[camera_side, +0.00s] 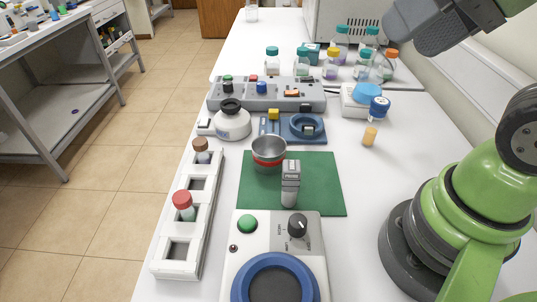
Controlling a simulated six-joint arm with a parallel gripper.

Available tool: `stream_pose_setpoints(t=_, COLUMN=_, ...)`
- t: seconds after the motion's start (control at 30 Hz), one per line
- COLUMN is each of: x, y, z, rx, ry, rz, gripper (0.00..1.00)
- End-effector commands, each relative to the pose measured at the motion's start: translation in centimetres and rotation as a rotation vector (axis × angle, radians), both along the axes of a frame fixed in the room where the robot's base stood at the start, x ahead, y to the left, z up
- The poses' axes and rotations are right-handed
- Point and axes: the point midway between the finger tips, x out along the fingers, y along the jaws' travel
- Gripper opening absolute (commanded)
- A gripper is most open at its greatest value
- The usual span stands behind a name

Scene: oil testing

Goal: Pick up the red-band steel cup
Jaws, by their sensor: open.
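The red-band steel cup (268,155) is a round, open metal cup with a red band around its lower wall. It stands upright near the back left corner of the green mat (323,190). My gripper (425,30) is the dark grey end at the top right, high above the bench and well apart from the cup. It is open and holds nothing that I can see; its fingertips are hard to make out. A small grey upright device (290,184) stands on the mat just in front and to the right of the cup.
A white rack (163,268) with a red-capped bottle (183,205) stands left. A grey control panel (240,96) and a blue fixture (305,128) lie behind the mat. A white machine with a blue ring (240,287) is in front. Capped bottles stand at the back.

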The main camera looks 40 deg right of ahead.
Motion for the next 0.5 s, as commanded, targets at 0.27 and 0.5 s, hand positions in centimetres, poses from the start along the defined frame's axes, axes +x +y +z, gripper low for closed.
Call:
stream_pose_setpoints(t=0.27, x=0.0, y=0.0, z=0.0, rx=0.0, ry=0.0, rz=0.0, gripper=1.0)
stream_pose_setpoints(t=0.5, x=0.44, y=0.0, z=0.06, rx=0.002, ry=0.014, rz=-0.003, gripper=1.0)
